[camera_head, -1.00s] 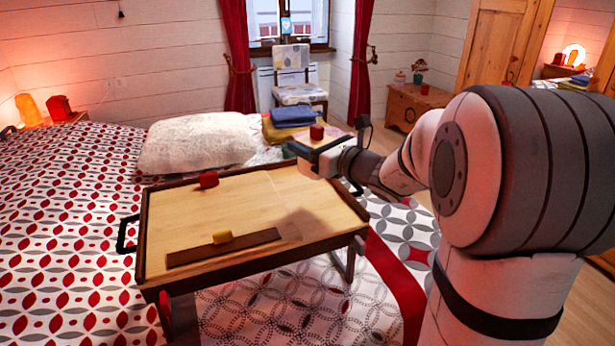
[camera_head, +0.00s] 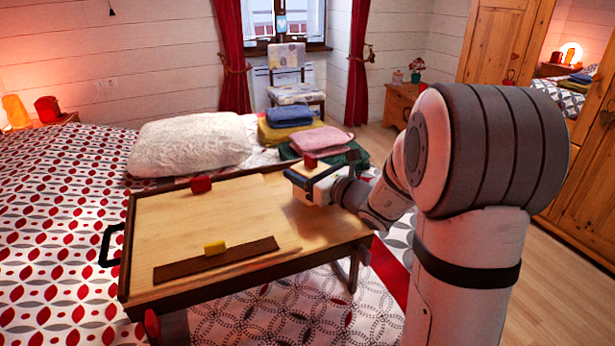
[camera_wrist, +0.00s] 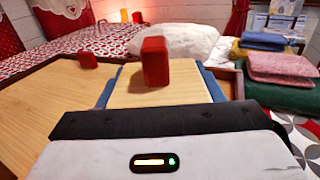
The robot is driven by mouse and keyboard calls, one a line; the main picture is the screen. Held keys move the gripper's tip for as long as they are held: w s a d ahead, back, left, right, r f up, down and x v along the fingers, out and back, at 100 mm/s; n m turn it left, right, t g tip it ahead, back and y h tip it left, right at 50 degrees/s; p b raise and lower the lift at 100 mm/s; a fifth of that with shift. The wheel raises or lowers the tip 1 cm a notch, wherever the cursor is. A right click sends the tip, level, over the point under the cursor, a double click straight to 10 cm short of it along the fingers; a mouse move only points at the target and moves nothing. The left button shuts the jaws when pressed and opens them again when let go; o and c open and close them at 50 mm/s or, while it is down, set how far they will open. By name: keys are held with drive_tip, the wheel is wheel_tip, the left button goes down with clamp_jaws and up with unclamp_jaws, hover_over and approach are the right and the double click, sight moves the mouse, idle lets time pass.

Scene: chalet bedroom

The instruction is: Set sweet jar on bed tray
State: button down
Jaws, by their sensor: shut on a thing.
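The bed tray (camera_head: 150,215) is a pale wooden board with a dark frame and black handle, standing on legs across the bed. My gripper (camera_head: 314,182) is over the tray's right end, shut on a pale, flat-topped thing with a red knob, which I take for the sweet jar (camera_wrist: 135,93). In the wrist view its pale top lies between blue finger pads, with the red knob upright on it. The jar's underside is hidden, so I cannot tell whether it touches the tray.
A red block (camera_head: 201,185) stands at the tray's back edge. A yellow block (camera_head: 214,248) sits by a dark strip near the front. A white pillow (camera_head: 190,145) and folded towels (camera_head: 320,139) lie behind. The tray's middle is clear.

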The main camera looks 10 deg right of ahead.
drive_tip(key=shift+f, duration=0.3)
drive_tip(key=shift+f, duration=0.1)
drive_tip(key=shift+f, duration=0.15)
drive_tip(key=shift+c, duration=2)
unclamp_jaws()
drive_tip(key=shift+r, duration=0.3)
drive_tip(key=p+v, duration=0.1)
drive_tip(key=v, duration=1.1)
drive_tip(key=shift+f, duration=0.1)
